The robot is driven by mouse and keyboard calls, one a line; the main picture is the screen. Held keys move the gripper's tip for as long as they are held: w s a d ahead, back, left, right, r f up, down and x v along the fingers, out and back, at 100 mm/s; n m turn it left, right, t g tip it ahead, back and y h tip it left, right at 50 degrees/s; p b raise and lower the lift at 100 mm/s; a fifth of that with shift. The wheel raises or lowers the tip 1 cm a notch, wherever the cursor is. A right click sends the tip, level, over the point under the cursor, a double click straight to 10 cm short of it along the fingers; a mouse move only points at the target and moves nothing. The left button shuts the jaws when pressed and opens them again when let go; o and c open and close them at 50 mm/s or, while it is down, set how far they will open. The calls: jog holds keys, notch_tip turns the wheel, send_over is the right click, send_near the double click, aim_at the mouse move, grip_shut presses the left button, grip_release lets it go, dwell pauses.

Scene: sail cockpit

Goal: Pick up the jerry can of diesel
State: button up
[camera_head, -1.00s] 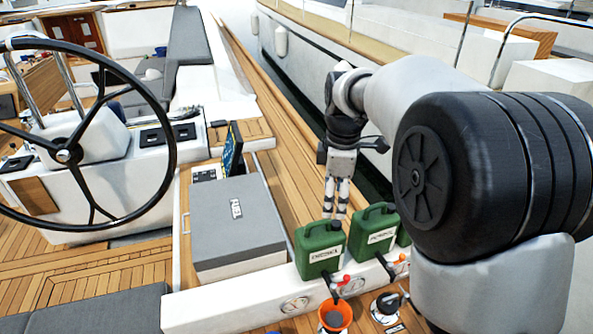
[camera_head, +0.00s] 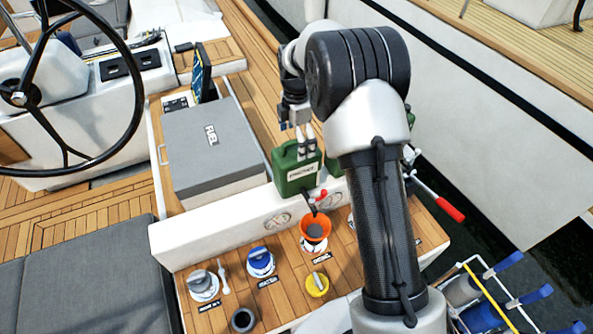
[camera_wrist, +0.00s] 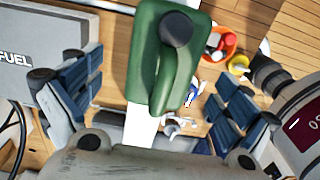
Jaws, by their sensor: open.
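In the wrist view the green can (camera_wrist: 146,80) lies between the widely parted blue-grey finger pads of my gripper (camera_wrist: 155,108). The gripper is open, and no pad visibly presses on the can.
A grey box marked FUEL (camera_head: 212,140) stands left of the can. A red-handled lever (camera_head: 450,208) is at the right. The steering wheel (camera_head: 75,90) is far left.

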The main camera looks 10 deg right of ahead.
aim_at(296, 150)
jog(key=f, duration=0.6)
jog(key=shift+s+f+b, duration=0.2)
jog(key=shift+f+b, duration=0.1)
jog(key=shift+b, duration=0.1)
jog(key=shift+c, duration=0.4)
jog(key=c, duration=2)
jog(key=shift+r, duration=0.15)
jog(key=shift+c, duration=0.5)
jog(key=shift+r, duration=0.1)
